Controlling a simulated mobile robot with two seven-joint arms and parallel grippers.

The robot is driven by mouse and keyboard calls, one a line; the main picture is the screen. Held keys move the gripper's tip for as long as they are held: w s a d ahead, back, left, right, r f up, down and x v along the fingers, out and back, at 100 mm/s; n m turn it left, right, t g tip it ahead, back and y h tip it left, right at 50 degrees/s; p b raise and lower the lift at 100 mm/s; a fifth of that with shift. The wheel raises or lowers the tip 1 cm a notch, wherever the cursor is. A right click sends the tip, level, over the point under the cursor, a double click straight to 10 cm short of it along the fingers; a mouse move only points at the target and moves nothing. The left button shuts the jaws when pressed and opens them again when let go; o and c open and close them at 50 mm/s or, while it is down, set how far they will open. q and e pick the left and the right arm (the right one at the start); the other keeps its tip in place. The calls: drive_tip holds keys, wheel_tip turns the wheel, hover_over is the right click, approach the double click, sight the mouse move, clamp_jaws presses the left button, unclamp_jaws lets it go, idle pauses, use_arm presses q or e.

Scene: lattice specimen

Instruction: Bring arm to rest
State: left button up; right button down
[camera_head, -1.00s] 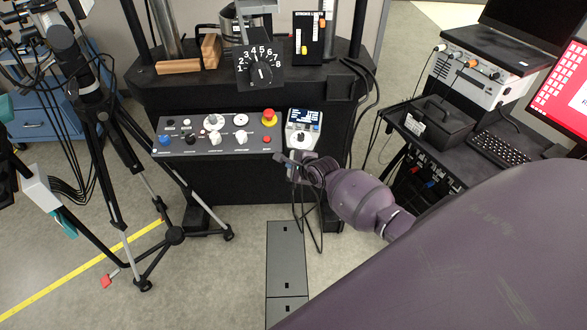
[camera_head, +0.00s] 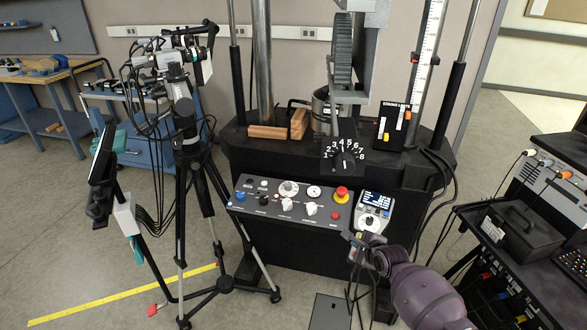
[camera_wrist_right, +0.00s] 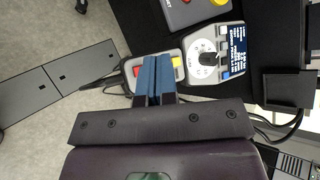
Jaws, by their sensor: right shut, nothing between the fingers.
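My purple right arm comes in from the lower right in the head view. Its right gripper (camera_head: 354,240) is just in front of and below the small grey handset with a display and dial (camera_head: 374,211), at the right end of the control panel (camera_head: 290,203). In the right wrist view the two blue fingertips (camera_wrist_right: 155,72) are together with nothing between them. Past them lie the handset with its dial (camera_wrist_right: 213,58) and a smaller grey box with a red and a yellow part (camera_wrist_right: 172,66), partly hidden by the fingers. Whether the fingertips touch it cannot be told. My left gripper is out of view.
A black tripod (camera_head: 185,150) with cables stands at the left. A dark cart (camera_head: 530,275) with instruments is at the right, and loose cables hang between it and the test machine (camera_head: 290,160). Open floor with a yellow line (camera_head: 110,297) lies at the lower left.

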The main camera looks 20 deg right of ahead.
drive_tip(key=s+a+r+n+t, duration=0.1)
drive_tip(key=s+a+r+n, duration=0.15)
drive_tip(key=n, duration=0.75)
drive_tip(key=s+a+r+n+t, duration=0.1)
drive_tip(key=a+r+n, duration=0.3)
drive_tip(key=n, duration=0.6)
use_arm(q)
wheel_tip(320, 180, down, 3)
drive_tip(key=b, duration=0.3)
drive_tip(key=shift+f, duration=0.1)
use_arm(e)
drive_tip(key=s+a+f+n+g, duration=0.1)
drive_tip(key=s+f, duration=0.3)
drive_tip(key=s, duration=0.8)
drive_tip(key=s+a+f+n+g, duration=0.1)
drive_tip(key=s+f+n, duration=0.3)
drive_tip(key=s, duration=0.9)
drive_tip(key=shift+s+a+f+h, duration=0.2)
drive_tip(key=shift+a+h, duration=0.2)
drive_tip(key=shift+a, duration=0.15)
drive_tip(key=shift+w, duration=0.1)
